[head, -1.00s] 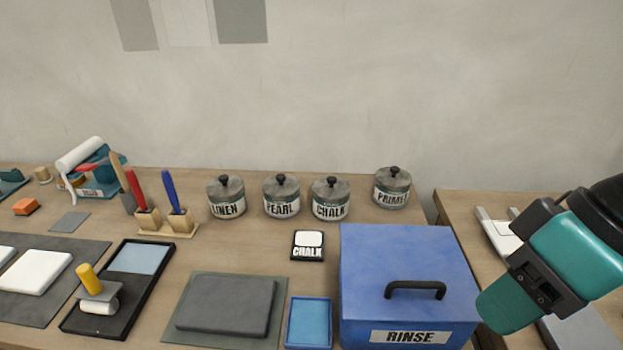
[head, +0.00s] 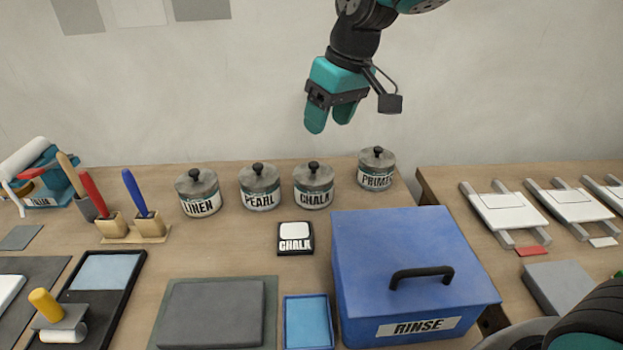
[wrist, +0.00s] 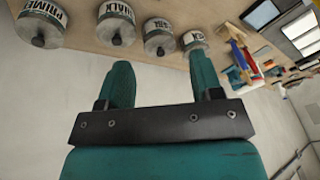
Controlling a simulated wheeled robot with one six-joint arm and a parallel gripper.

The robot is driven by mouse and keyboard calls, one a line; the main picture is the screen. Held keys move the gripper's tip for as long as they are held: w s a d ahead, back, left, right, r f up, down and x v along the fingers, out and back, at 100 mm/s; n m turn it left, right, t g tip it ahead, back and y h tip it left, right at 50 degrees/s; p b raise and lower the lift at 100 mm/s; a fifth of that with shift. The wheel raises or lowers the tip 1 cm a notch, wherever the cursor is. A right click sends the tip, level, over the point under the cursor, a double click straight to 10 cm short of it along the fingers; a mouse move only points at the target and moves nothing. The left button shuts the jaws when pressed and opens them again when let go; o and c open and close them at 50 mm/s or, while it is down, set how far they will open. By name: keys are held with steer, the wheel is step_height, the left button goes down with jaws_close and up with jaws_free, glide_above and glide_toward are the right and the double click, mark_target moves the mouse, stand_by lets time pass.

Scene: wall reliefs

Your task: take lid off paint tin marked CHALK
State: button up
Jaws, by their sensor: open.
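The paint tin marked CHALK (head: 313,196) stands upright on the bench, between the PEARL and PRIMER tins. Its grey lid (head: 313,177) with a black knob (head: 313,165) is on it. In the wrist view the CHALK tin (wrist: 116,20) shows at the top, its label upside down, just above the left fingertip. My gripper (head: 329,123) is open and empty, pointing down in the air above the tins, near the wall. It also shows in the wrist view (wrist: 160,82) with its two teal fingers apart.
Tins marked LINEN (head: 198,195), PEARL (head: 260,190) and PRIMER (head: 376,173) stand in the same row. A CHALK card (head: 295,238) lies in front. The blue RINSE box (head: 405,275) with a black handle is at front right. Brushes in holders stand at left.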

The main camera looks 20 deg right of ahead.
steer(key=m+h+b, duration=0.1)
glide_toward(314, 164)
steer(key=shift+t, duration=0.4)
steer(key=p+x, duration=0.1)
steer(key=x, duration=0.1)
steer(key=p+x, duration=0.2)
steer(key=shift+s+a, duration=0.15)
steer(key=shift+a, duration=0.25)
steer(key=shift+d+p+x, duration=0.2)
steer(key=shift+p+x, duration=0.45)
steer(key=shift+x, duration=0.9)
steer(key=shift+d+p+x, duration=0.25)
steer(key=shift+p+x, duration=0.4)
steer(key=shift+x, duration=0.9)
steer(key=shift+s+f, duration=0.1)
steer(key=shift+c, duration=0.4)
steer(key=c, duration=0.9)
